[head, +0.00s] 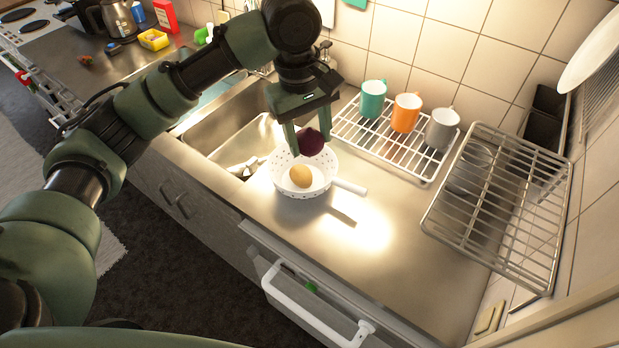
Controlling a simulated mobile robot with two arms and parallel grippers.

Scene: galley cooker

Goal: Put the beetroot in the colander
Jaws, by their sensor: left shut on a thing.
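The beetroot (311,142) is dark purple and round. My left gripper (307,132) is shut on it and points down, holding it over the back part of the colander. The white colander (291,187), with holes in its wall and a handle pointing right, stands on the steel counter beside the sink. A yellow-brown round item (300,176), like a potato, lies in the colander. The beetroot overlaps the colander's back rim in the picture; its exact height above it is hard to tell. My right gripper is not in view.
A white wire rack (425,167) with a teal mug (373,99), an orange mug (406,113) and a grey mug (442,128) stands behind the colander. A metal dish rack (500,215) is at right. The sink (215,135) is at left. Front counter is clear.

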